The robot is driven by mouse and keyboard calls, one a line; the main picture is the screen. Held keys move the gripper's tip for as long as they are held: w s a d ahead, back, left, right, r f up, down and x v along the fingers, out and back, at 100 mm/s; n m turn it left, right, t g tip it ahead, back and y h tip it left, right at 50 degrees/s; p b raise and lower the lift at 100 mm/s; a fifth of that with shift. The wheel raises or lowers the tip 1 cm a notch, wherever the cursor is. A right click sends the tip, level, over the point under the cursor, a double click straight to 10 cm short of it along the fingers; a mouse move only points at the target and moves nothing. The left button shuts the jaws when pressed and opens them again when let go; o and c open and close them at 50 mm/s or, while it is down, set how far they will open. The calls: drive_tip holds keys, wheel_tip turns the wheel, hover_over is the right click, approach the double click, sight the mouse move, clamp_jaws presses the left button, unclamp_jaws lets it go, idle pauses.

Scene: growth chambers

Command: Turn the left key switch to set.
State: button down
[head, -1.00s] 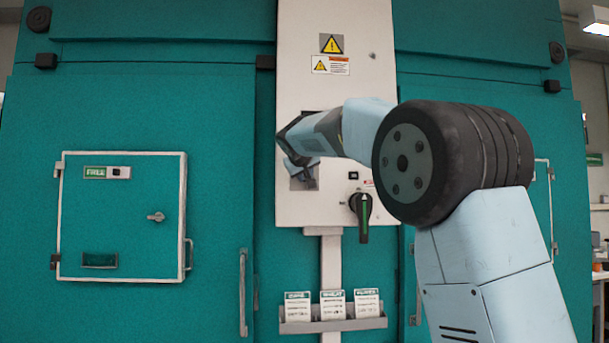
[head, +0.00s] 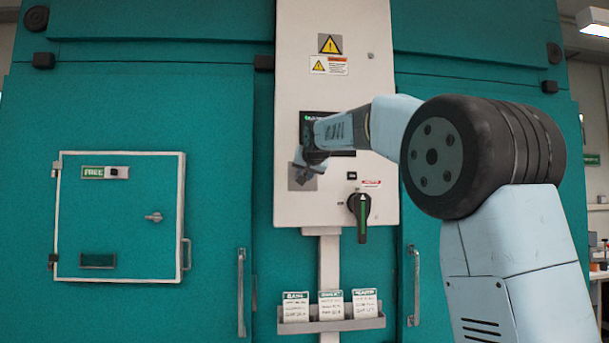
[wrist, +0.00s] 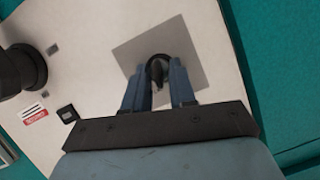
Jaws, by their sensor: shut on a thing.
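The left key switch (wrist: 156,61) is a dark round part on a square grey plate (wrist: 193,52) in the wrist view. My gripper (wrist: 158,75) is shut on it, with one blue finger on each side, and the fingers hide part of it. In the head view the grey plate (head: 297,185) sits low on the left of the white control panel (head: 345,95). My gripper (head: 303,168) is in front of it there and covers the switch. The angle of the key cannot be read clearly.
A black rotary handle (head: 362,215) with a green stripe stands out to the right of the plate. A dark display (head: 307,121) above is partly behind my arm. A card rack (head: 330,325) hangs below the panel. A small door (head: 120,225) is at left.

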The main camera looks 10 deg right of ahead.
drive_tip(key=shift+d+f+m+y, duration=0.2)
drive_tip(key=shift+m+y, duration=0.4)
drive_tip(key=shift+m, duration=0.3)
drive_tip(key=c, duration=1.3)
unclamp_jaws()
drive_tip(key=shift+o, duration=0.2)
drive_tip(key=shift+s+r, duration=0.1)
drive_tip(key=v, duration=1.3)
drive_tip(key=shift+s+d, duration=0.15)
drive_tip(key=shift+s, duration=0.15)
drive_tip(key=shift+f, duration=0.2)
